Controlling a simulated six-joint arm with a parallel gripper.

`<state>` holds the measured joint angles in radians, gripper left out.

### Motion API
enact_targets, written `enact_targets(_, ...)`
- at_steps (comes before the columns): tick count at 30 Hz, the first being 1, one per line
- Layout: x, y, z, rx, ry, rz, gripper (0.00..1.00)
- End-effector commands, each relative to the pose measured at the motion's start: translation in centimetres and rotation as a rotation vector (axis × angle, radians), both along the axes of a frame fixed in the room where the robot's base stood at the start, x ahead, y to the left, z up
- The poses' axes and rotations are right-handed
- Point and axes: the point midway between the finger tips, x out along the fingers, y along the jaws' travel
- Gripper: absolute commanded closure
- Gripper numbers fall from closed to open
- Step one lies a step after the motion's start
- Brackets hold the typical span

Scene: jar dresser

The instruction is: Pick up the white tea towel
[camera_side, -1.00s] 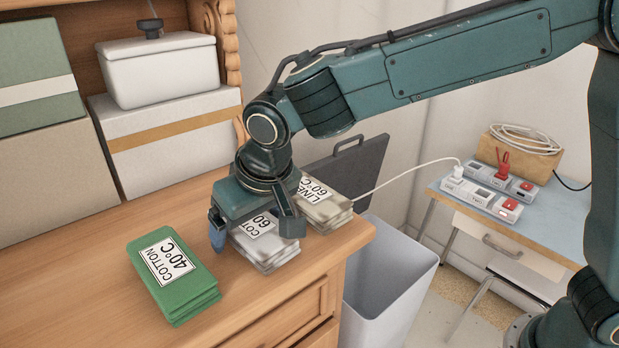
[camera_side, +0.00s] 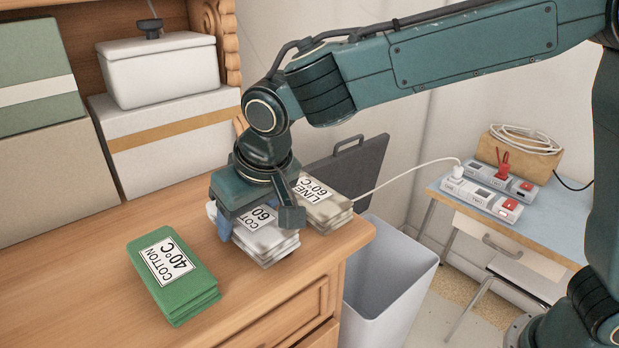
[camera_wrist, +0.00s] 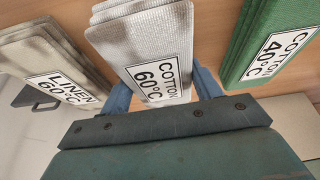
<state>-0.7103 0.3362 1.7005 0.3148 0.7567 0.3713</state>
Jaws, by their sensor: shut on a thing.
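The white tea towel (camera_side: 268,243) is a folded stack with a "COTTON 60°C" label, on the wooden dresser top between the green and beige stacks. My gripper (camera_side: 257,224) is over it from above, with one finger on each side, shut on it. The towel sits slightly raised; a gap beneath is hard to make out. In the wrist view the towel (camera_wrist: 135,38) lies between my blue fingers (camera_wrist: 162,92), and its near end is hidden by my gripper body.
A green stack labelled "COTTON 40°C" (camera_side: 180,285) lies left, and a beige "LINEN 60°C" stack (camera_side: 328,212) lies close on the right. A white bin (camera_side: 390,275) stands below the dresser's right edge. Boxes (camera_side: 165,150) stand behind. The dresser top (camera_side: 90,300) is clear at left.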

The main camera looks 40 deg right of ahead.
Motion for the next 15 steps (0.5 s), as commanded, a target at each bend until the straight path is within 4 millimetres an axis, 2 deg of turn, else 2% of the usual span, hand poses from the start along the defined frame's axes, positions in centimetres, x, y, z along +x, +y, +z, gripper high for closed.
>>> enact_targets(15,0.0,0.1,7.3,0.001,-0.002,-0.001,0.60)
